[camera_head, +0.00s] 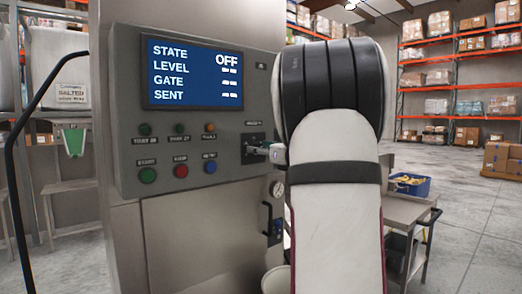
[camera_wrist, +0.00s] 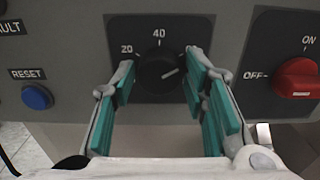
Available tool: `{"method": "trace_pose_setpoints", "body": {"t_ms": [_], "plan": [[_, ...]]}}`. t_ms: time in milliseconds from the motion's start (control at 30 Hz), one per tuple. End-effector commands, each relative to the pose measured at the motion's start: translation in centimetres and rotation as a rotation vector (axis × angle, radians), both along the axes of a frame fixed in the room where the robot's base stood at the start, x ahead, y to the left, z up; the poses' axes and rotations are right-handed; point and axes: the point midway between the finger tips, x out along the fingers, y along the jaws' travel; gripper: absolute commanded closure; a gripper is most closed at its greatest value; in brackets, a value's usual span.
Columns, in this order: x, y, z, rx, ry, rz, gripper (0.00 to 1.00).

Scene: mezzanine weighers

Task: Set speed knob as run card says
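The speed knob (camera_wrist: 160,72) is black and round, on a dark plate with marks 20 and 40. Its white pointer line aims up and to the right, past 40; any mark there is hidden behind a finger. My gripper (camera_wrist: 160,84) is open, with one teal-padded finger on each side of the knob. A gap shows on the left; I cannot tell whether the right finger touches. In the head view my gripper (camera_head: 266,151) is at the panel's dark plate (camera_head: 252,149), mostly hidden by my arm. I see no run card.
A red OFF/ON switch (camera_wrist: 297,78) sits close to the right of the knob. A blue RESET button (camera_wrist: 37,97) is at left. The grey panel's screen (camera_head: 194,73) reads STATE OFF. A cart (camera_head: 402,212) with a blue bin (camera_head: 410,186) stands at right.

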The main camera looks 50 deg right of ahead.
Motion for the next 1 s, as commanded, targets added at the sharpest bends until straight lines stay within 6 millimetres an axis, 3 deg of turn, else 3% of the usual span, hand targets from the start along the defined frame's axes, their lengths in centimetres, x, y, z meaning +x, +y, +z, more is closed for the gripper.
{"method": "trace_pose_setpoints", "body": {"t_ms": [333, 467, 1000], "plan": [[-0.1, 0.0, 0.1, -0.001, -0.001, 0.000, 0.46], [-1.0, 0.2, 0.0, 0.000, 0.000, -0.002, 0.46], [-10.4, 2.5, 0.0, 0.000, -0.001, -0.001, 0.46]]}}
